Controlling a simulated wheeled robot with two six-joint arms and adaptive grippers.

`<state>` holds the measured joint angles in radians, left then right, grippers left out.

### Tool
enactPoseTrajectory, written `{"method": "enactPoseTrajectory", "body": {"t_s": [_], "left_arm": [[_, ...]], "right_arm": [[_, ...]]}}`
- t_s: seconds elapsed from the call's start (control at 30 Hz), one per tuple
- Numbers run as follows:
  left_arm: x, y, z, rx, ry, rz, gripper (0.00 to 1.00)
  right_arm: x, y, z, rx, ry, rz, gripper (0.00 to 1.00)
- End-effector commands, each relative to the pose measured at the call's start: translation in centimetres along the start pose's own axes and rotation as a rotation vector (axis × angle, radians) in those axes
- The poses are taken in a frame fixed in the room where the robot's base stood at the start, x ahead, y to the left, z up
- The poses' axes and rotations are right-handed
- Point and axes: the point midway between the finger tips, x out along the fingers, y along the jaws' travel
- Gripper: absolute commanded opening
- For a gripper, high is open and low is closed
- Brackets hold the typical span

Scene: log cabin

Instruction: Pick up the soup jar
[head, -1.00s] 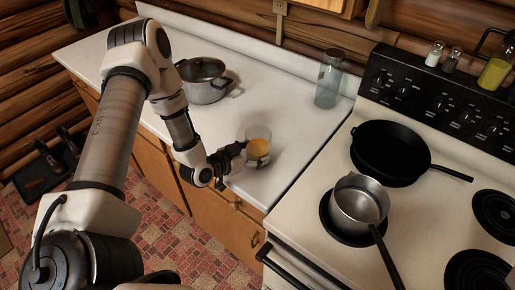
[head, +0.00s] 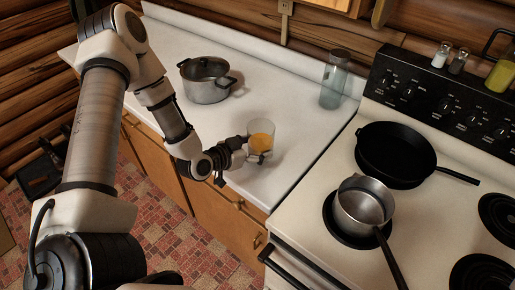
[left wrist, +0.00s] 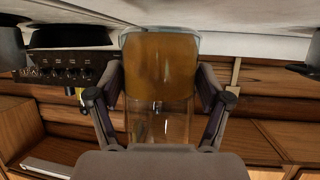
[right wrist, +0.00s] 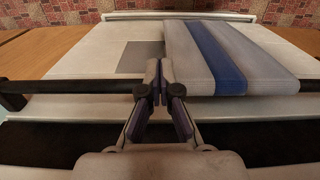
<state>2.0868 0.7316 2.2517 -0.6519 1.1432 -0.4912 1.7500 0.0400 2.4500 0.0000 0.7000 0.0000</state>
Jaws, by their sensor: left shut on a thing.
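The soup jar (head: 262,130) is a clear glass with orange soup inside. It stands upright over the white counter near its front edge, and I cannot tell whether its base touches the counter. My left gripper (head: 252,149) is shut around the jar from the left side. In the left wrist view, which looks upside down, the jar (left wrist: 160,72) sits between the two fingers. My right gripper (right wrist: 160,75) is out of the head view. In its wrist view its fingertips are together with nothing between them, in front of a pale panel with a striped cloth.
A lidded steel pot (head: 207,90) stands left on the counter (head: 285,80), and a tall glass jar (head: 333,88) stands at the back. The stove at right holds a black skillet (head: 393,150) and a saucepan (head: 363,207). The striped cloth (right wrist: 205,60) hangs near my right gripper.

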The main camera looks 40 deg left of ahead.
Motion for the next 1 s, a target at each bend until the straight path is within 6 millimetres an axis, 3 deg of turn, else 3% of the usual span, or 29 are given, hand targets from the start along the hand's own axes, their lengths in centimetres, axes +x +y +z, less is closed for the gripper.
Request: {"method": "enactPoseTrajectory", "body": {"t_s": [0.43, 0.6, 0.8, 1.0], "left_arm": [[-5.8, 3.3, 1.7, -0.005, 0.003, -0.001, 0.2], [-8.5, 4.7, 1.9, -0.001, -0.004, 0.001, 0.2], [-10.3, 5.7, 2.3, 0.002, -0.004, 0.002, 0.2], [-11.6, 6.5, 3.0, 0.002, -0.002, 0.0, 0.2]], "right_arm": [[1.0, 0.0, 0.0, 0.0, 0.0, 0.0, 0.0], [-1.3, 0.0, 0.0, 0.0, 0.0, 0.0, 0.0], [-3.9, 0.0, 0.0, 0.0, 0.0, 0.0, 0.0], [-5.2, 0.0, 0.0, 0.0, 0.0, 0.0, 0.0]]}}
